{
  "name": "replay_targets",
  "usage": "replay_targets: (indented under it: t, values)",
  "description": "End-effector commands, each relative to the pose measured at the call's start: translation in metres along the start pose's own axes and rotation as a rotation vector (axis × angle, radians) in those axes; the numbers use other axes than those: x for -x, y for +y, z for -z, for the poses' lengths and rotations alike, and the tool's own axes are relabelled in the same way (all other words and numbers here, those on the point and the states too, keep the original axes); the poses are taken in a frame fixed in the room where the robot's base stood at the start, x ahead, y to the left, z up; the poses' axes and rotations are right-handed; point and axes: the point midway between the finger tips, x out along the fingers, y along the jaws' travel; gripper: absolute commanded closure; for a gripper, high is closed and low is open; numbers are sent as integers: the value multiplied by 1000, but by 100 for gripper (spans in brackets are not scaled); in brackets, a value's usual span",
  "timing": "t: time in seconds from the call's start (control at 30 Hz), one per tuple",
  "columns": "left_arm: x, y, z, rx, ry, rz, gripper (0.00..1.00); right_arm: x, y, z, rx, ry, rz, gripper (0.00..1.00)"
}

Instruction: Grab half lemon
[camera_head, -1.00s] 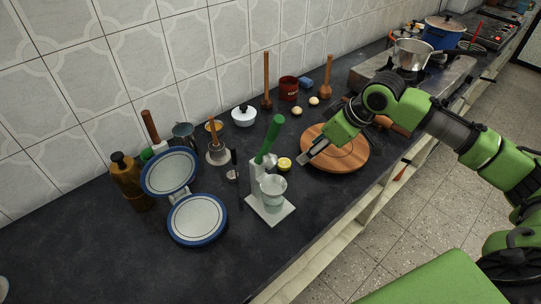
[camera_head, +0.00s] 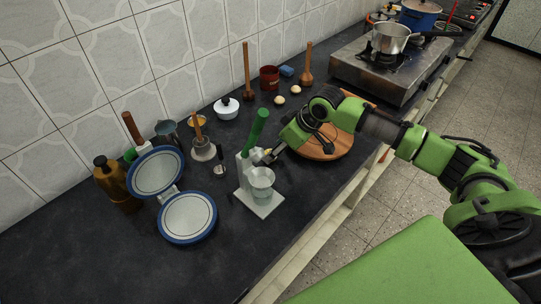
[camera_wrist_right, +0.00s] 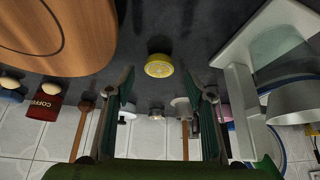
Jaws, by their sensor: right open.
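The half lemon (camera_wrist_right: 158,66) lies on the dark counter, its pale yellow cut face towards the right wrist camera. In that view it is beyond and between the fingertips of my right gripper (camera_wrist_right: 160,90), with gaps on both sides. My right gripper is open and empty. In the head view, my right gripper (camera_head: 270,155) is low beside the juicer, and the lemon is mostly hidden there. The juicer has a green handle (camera_head: 257,132), a white base (camera_head: 262,205) and a metal cup (camera_head: 261,181). My left gripper is out of view.
A round wooden board (camera_head: 325,150) lies under my right arm. The blue-rimmed waffle-iron-like device (camera_head: 187,218) stands left of the juicer. A white lidded pot (camera_head: 226,108), two eggs (camera_head: 287,95) and a red tin (camera_head: 269,77) stand behind. The front-left counter is clear.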

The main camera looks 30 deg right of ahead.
Motion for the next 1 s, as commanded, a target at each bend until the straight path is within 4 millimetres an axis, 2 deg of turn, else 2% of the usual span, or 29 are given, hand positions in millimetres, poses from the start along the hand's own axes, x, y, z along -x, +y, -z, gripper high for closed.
replay_targets:
  t: [0.2, 0.47, 0.6, 1.0]
  values:
    - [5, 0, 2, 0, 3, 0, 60, -27, 1, 0, 0, -1, 0, 51]
    - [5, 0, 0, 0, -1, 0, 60, -30, 1, 0, 1, 0, -1, 51]
    - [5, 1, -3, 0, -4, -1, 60, -30, 1, 0, 1, 0, -1, 85]
    - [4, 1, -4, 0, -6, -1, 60, -25, 1, 2, 1, 1, -1, 87]
